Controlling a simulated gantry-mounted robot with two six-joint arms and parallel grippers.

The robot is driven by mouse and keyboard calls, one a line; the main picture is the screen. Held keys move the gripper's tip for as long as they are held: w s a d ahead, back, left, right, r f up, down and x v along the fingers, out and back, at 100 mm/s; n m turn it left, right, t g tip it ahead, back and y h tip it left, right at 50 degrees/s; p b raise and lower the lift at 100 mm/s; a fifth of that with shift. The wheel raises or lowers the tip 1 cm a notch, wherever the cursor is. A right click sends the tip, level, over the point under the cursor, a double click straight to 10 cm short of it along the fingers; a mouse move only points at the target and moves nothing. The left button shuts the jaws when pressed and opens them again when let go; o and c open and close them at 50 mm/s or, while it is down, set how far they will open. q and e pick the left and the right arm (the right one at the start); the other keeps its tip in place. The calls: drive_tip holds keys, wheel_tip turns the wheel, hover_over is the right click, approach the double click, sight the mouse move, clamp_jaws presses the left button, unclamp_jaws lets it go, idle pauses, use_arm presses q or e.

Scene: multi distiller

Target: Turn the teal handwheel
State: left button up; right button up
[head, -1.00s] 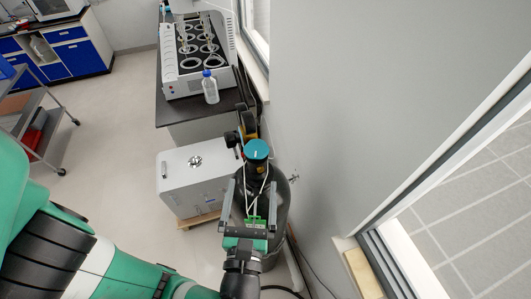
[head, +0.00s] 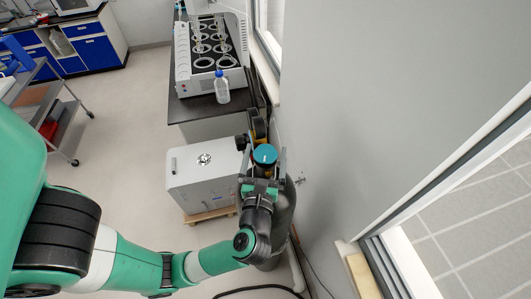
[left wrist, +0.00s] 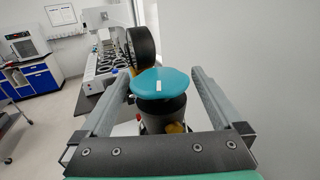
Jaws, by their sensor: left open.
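The teal handwheel (head: 265,154) sits on top of a dark gas cylinder (head: 286,205) by the wall. It also shows in the left wrist view (left wrist: 161,84) as a round teal disc with a small white mark, centred in the picture. My left gripper (head: 264,158) is open, with one finger on each side of the handwheel. In the left wrist view the two grey fingers (left wrist: 157,95) reach past the handwheel with visible gaps on both sides. The cylinder's body is partly hidden behind my left arm. My right gripper does not show.
A black gauge (left wrist: 142,47) stands just behind the handwheel. A white box (head: 203,178) on a wooden pallet is left of the cylinder. A bench with a distiller (head: 211,85) and a bottle (head: 221,87) is beyond. The wall (head: 350,120) is close on the right.

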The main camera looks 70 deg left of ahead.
use_arm(q)
drive_tip(key=c, duration=1.2)
drive_tip(key=m+t+h+p, duration=0.1)
drive_tip(key=t+p, duration=0.1)
drive_tip(key=m+t+h+p, duration=0.2)
drive_tip(key=shift+s+a+r+m, duration=0.1)
drive_tip(key=shift+s+r+m, duration=0.05)
drive_tip(key=shift+m, duration=0.15)
drive_tip(key=shift+m+t+h+p, duration=0.4)
drive_tip(key=shift+t+h, duration=0.2)
drive_tip(key=shift+t, duration=0.2)
drive_tip(key=shift+f, duration=0.2)
drive_tip(key=o, duration=1.2)
